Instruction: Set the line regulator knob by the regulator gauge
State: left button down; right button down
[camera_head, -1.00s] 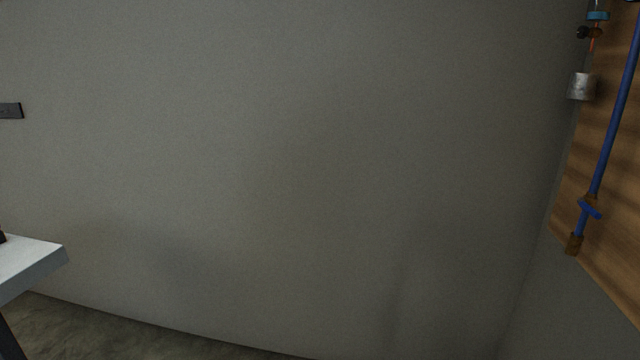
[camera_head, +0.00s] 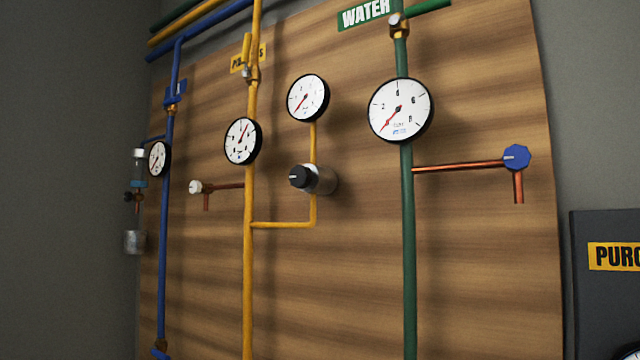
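A black knob (camera_head: 299,177) with a pale mark sits on the front of a silver cylindrical regulator body (camera_head: 322,180), at the middle of a wooden panel. A yellow branch pipe (camera_head: 284,225) runs from the yellow main to this body. Above it, on the same branch, is a round white gauge (camera_head: 308,98), likely the regulator gauge. Its red needle points to the lower left; its digits are too small to read surely. Another gauge (camera_head: 242,141) sits on the yellow main, its needle pointing up and slightly right. Neither gripper is in view.
A green WATER pipe (camera_head: 408,250) with a large gauge (camera_head: 400,109) and a blue tap knob (camera_head: 516,158) stands right of the regulator. A white-knobbed tap (camera_head: 195,187) and blue pipe (camera_head: 166,230) are left. A dark box with a yellow label (camera_head: 614,256) is far right.

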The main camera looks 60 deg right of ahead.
aim_at(300, 177)
jog(key=z, duration=2.05)
